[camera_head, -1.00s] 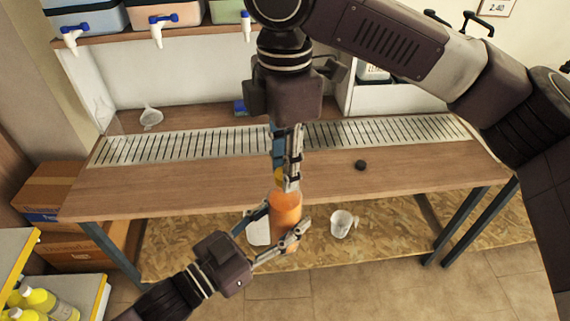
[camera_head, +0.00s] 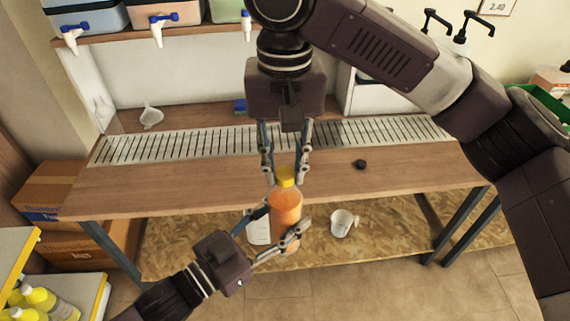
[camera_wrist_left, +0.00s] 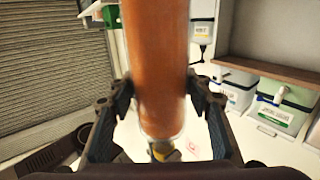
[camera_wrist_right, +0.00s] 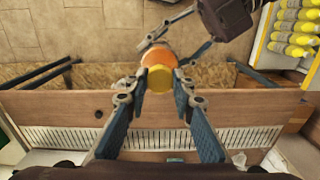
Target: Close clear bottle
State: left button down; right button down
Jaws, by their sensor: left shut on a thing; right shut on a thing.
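A clear bottle (camera_head: 286,208) with orange contents is held upright in front of the bench. My left gripper (camera_head: 279,224) is shut on its body, one finger on each side. In the left wrist view the orange bottle (camera_wrist_left: 156,60) fills the middle between the fingers. A yellow cap (camera_head: 286,174) sits at the top of the bottle; it also shows in the right wrist view (camera_wrist_right: 160,79). My right gripper (camera_head: 285,181) points down from above, shut on the cap with a finger on either side. How far the cap is screwed on cannot be told.
The wooden bench (camera_head: 410,176) carries a slotted drain strip (camera_head: 380,132), a small black cap (camera_head: 360,165) and a clear funnel (camera_head: 151,116). Below are a white cup (camera_head: 342,222) and a clear container (camera_head: 258,231). Detergent drums (camera_head: 90,22) stand on the shelf above.

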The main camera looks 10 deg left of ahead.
jog(key=shift+w+m, duration=0.1)
jog(key=shift+m, duration=0.6)
jog(key=c, duration=1.6)
grip_release()
notch_tip(320, 180, up, 12)
